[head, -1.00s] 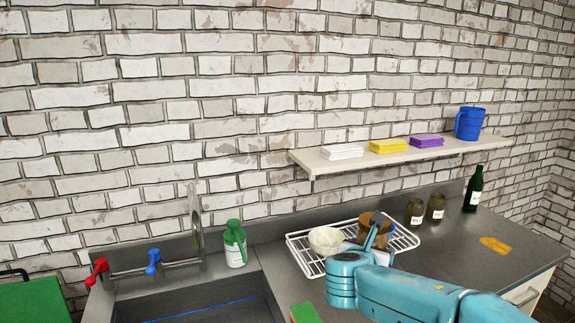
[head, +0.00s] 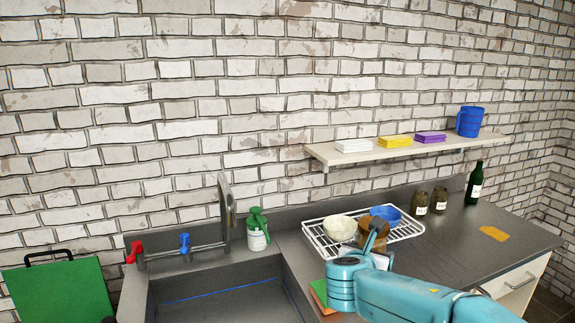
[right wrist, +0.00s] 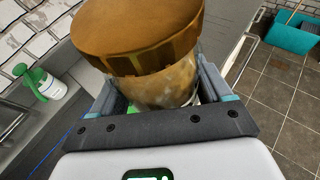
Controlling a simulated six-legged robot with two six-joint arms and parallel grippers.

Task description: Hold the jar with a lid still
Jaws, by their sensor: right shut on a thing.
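The jar with a lid fills the middle of the right wrist view; it is clear with pale contents (right wrist: 160,88) under a wide copper-brown lid (right wrist: 135,35). My right gripper (right wrist: 165,105) is shut on the jar's body, below the lid. In the head view the jar (head: 374,233) shows in front of the drying rack, partly hidden by my right gripper (head: 374,240). The jar's base is hidden, so I cannot tell whether it touches anything. My left gripper is in neither view.
A white wire rack (head: 322,243) holds a cream bowl (head: 339,228) and a blue bowl (head: 385,213). A green-topped bottle (head: 257,232) stands beside the sink (head: 225,300). Two dark jars (head: 430,202) and a green bottle (head: 475,186) stand right. The counter's right part is mostly clear.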

